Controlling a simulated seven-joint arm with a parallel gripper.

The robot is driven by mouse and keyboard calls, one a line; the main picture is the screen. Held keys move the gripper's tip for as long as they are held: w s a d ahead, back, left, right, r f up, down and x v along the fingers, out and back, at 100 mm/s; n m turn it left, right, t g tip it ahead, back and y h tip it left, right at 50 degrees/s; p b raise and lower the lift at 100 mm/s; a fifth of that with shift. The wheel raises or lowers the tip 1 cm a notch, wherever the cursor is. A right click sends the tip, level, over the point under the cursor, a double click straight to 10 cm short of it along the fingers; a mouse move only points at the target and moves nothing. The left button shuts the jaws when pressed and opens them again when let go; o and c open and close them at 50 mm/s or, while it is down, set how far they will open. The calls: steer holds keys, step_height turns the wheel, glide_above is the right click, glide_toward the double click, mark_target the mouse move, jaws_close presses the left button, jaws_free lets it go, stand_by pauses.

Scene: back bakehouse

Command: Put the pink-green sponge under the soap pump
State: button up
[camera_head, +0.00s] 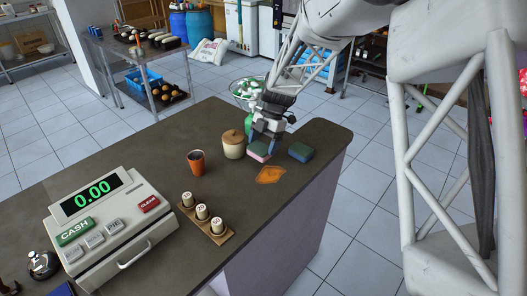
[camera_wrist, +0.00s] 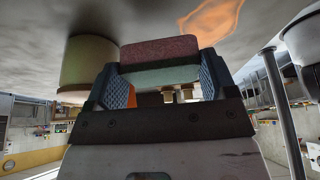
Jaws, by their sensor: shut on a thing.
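The pink-green sponge (camera_head: 258,156) is between the fingers of my gripper (camera_head: 262,148), low over the counter's far end. In the wrist view the gripper (camera_wrist: 165,82) is shut on the sponge (camera_wrist: 160,60), whose pink and green layers both show. I cannot tell whether the sponge touches the counter. It is just right of a lidded beige jar (camera_head: 233,146). I cannot make out a soap pump for certain; a green object (camera_head: 248,121) behind my gripper is mostly hidden.
A blue-green sponge (camera_head: 300,152) lies right of my gripper. A flat orange piece (camera_head: 270,175) lies in front. An orange cup (camera_head: 196,162), a wooden holder with white-topped pieces (camera_head: 217,236) and a cash register (camera_head: 108,229) stand nearer. The counter (camera_head: 160,155) is clear left of the cup.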

mark_target(266, 145)
steer(key=shift+f, duration=1.7)
steer(key=shift+f, duration=0.15)
steer(key=o, duration=0.9)
steer(key=v, duration=1.2)
steer(key=shift+s, duration=0.1)
